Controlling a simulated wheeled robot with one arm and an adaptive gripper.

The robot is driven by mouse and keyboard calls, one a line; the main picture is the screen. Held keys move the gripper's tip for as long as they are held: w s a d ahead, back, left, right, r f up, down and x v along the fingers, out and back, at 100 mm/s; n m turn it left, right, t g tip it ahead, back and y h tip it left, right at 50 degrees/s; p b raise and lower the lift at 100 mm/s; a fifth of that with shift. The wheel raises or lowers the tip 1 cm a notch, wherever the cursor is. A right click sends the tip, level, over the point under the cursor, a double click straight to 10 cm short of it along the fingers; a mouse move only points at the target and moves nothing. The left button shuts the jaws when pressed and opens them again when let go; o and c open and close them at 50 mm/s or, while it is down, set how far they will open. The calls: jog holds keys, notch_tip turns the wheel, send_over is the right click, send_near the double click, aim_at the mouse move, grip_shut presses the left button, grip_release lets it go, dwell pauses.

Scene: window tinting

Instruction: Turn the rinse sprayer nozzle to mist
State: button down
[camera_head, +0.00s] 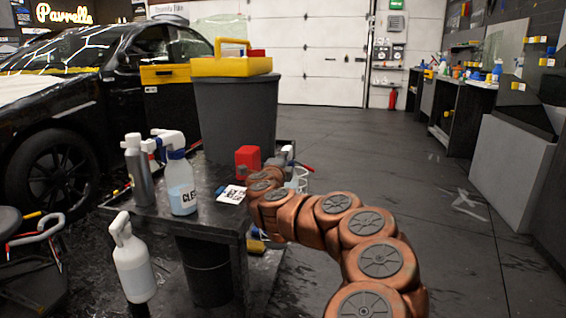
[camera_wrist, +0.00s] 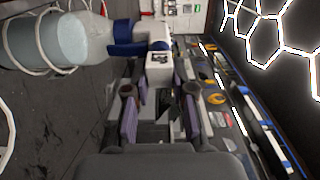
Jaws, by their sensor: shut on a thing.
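The rinse sprayer shows in the wrist view as a pale translucent bottle (camera_wrist: 60,38) with a blue collar (camera_wrist: 122,38) and a white spray head (camera_wrist: 158,66). The bottle sits in white wire hoops and appears sideways in this view. My gripper (camera_wrist: 160,108) has its purple-padded fingers on either side of the nozzle end of the white head, shut on it. The nozzle's setting cannot be read. In the head view, part of a bottle in a wire holder (camera_head: 299,180) shows at the cart's right edge, beside my copper arm. My fingers are hidden there.
The dark cart (camera_head: 218,222) carries a grey spray bottle (camera_head: 139,172), a blue-liquid spray bottle (camera_head: 181,188), a card (camera_head: 232,195) and a red object (camera_head: 247,160). A white spray bottle (camera_head: 133,265) hangs at its near side. A grey bin (camera_head: 236,110) stands behind. The floor on the right is clear.

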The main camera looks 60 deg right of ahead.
jog(key=c, duration=1)
grip_release()
jog(key=shift+o, duration=0.2)
jog(key=shift+a, duration=0.15)
jog(key=v, duration=1.1)
jog(key=shift+s+a, duration=0.2)
jog(key=shift+a, duration=0.15)
